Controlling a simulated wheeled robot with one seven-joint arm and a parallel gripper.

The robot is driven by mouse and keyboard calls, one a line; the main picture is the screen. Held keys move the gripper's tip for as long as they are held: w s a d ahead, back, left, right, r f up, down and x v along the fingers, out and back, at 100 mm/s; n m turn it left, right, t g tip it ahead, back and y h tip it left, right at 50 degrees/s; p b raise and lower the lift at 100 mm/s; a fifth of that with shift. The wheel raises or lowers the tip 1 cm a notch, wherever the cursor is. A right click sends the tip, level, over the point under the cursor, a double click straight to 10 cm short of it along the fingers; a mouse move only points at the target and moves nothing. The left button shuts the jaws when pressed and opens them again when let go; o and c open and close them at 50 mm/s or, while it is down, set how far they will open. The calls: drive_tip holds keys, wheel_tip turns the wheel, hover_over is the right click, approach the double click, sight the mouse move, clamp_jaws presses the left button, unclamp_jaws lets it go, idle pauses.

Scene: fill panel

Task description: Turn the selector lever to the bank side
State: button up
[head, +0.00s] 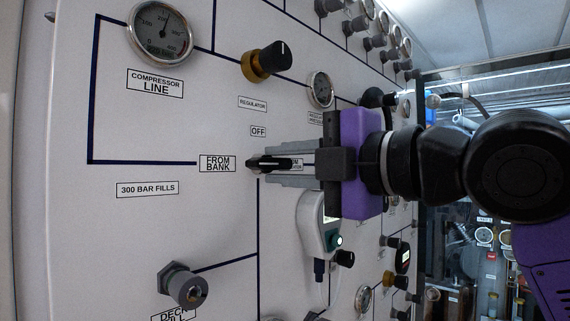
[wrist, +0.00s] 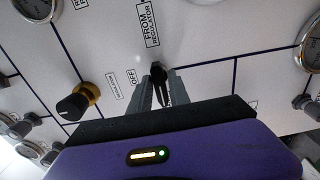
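The selector lever (head: 268,163) is black and sits on the white panel between labels. The FROM BANK label (head: 217,163) is just left of it, and the OFF label (head: 258,131) is above. The FROM REGULATOR label is partly hidden behind my fingers in the head view and shows clearly in the wrist view (wrist: 149,22). My gripper (head: 277,165) reaches the lever from the right, its grey fingers close together on both sides of it. In the wrist view the lever (wrist: 157,72) lies between the fingertips. Its exact pointing direction is hard to tell.
A black and brass regulator knob (head: 265,62) is above the lever. Gauges include the compressor line gauge (head: 161,32). A white handheld device (head: 320,225) hangs just below my gripper. A deck fill fitting (head: 182,285) is at lower left. The panel around FROM BANK is clear.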

drive_tip(key=shift+o, duration=0.9)
drive_tip(key=b+v, duration=0.1)
drive_tip(key=v, duration=0.6)
drive_tip(key=shift+s+d+b, duration=0.2)
drive_tip(key=shift+d+b, duration=0.15)
drive_tip(key=shift+b, duration=0.05)
